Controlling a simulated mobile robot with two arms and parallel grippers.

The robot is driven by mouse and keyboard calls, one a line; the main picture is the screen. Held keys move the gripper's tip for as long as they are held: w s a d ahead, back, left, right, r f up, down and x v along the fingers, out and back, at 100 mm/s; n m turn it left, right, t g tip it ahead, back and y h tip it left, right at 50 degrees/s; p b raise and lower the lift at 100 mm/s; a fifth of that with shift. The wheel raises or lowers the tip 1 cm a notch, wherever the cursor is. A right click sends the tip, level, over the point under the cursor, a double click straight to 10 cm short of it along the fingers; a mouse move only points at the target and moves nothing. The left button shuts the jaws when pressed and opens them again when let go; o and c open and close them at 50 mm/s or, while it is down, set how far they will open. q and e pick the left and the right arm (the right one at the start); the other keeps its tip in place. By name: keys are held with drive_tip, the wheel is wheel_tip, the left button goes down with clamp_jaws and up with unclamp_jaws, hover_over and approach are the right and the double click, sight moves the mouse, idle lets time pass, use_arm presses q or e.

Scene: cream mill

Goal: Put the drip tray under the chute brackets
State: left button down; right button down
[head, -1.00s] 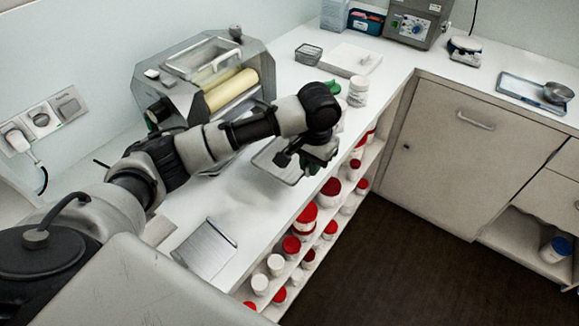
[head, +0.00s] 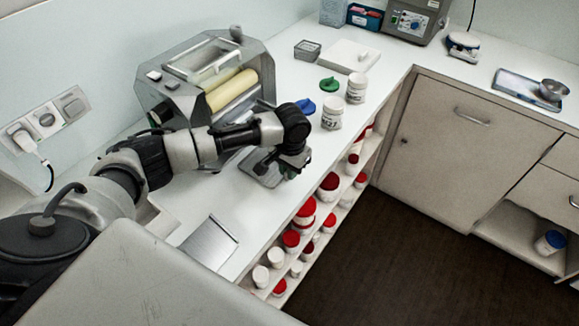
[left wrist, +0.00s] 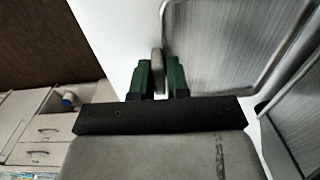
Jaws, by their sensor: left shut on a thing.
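The drip tray (head: 257,172) is a shallow metal tray with a raised rim. It lies at or just above the white counter in front of the mill (head: 165,97), partly hidden by my left arm. My left gripper (head: 279,168) is shut on the tray's rim. In the left wrist view its green fingers (left wrist: 158,78) pinch the rim of the tray (left wrist: 215,45). The mill has a metal housing and cream rollers. The chute brackets are not clearly visible behind my arm. My right gripper is not in view.
White jars (head: 332,112), a green lid (head: 330,85) and a blue lid (head: 306,106) stand right of the mill. A flat metal plate (head: 208,245) lies at the near counter edge. Red-lidded jars (head: 305,215) fill the shelves below. A wall socket (head: 45,120) is at left.

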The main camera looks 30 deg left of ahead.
use_arm(q)
drive_tip(key=c, duration=1.1)
unclamp_jaws()
drive_tip(key=shift+f, duration=0.1)
wheel_tip(320, 180, up, 12)
drive_tip(key=b, duration=0.2)
drive_tip(key=shift+d, duration=0.25)
